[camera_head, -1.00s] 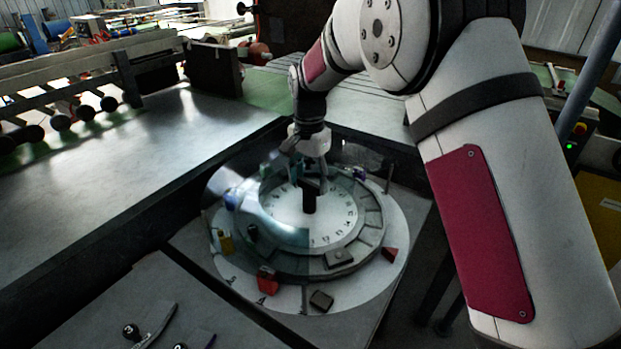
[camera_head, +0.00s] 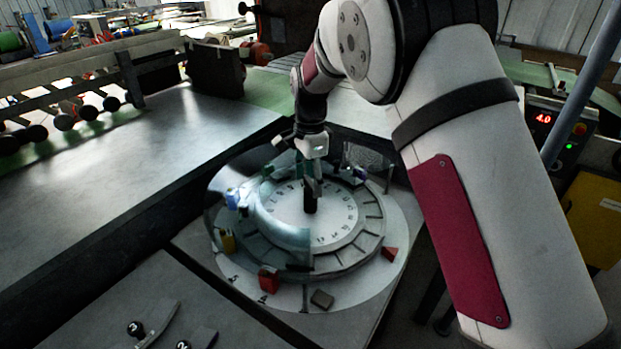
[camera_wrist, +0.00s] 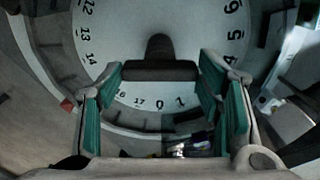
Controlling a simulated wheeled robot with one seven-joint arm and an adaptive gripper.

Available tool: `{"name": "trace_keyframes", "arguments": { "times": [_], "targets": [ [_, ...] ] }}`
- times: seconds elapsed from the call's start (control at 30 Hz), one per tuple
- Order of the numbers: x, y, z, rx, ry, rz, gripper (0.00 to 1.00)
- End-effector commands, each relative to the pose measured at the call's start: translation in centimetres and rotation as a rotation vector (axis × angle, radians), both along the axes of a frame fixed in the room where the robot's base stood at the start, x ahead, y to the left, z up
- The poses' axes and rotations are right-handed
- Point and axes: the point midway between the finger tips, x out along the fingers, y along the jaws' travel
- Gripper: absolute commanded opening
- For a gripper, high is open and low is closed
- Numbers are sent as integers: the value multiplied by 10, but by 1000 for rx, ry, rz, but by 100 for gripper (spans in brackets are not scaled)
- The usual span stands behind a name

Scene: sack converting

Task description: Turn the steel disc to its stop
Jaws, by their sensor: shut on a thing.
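The steel disc (camera_head: 338,224) is a pale round dial with numerals around its edge, set inside a grey segmented ring (camera_head: 368,228). A dark crossbar handle (camera_wrist: 160,71) on a short post stands at its middle. My gripper (camera_head: 311,186) reaches down from above and is shut on the handle; in the wrist view its teal-padded fingers (camera_wrist: 160,78) lie at the two ends of the bar. Numerals 0, 1, 16 and 17 show below the bar there. A curved clear cover (camera_head: 268,222) hides part of the disc's left side.
A yellow block (camera_head: 227,241), two red blocks (camera_head: 268,279) (camera_head: 389,253) and a brown-grey block (camera_head: 322,299) stand around the ring on a white plate (camera_head: 350,290). Numbered levers (camera_head: 135,329) lie at front left. A red display (camera_head: 543,118) reads 4.0 at right.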

Motion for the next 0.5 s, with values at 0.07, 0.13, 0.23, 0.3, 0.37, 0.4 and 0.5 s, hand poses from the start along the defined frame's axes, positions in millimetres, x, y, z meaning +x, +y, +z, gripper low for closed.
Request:
{"name": "trace_keyframes", "arguments": {
  "times": [0.07,0.13,0.23,0.3,0.37,0.4,0.5],
  "targets": [
    [-1,0,-1,-2,1,-38,10],
    [-1,0,0,-2,1,-73,10],
    [-1,0,0,-1,2,-123,10],
    [-1,0,0,-2,1,-158,10],
    [-1,0,0,-2,1,-188,10],
    [-1,0,0,-3,1,-207,10],
    [-1,0,-1,-2,1,-258,10]
  ]
}}
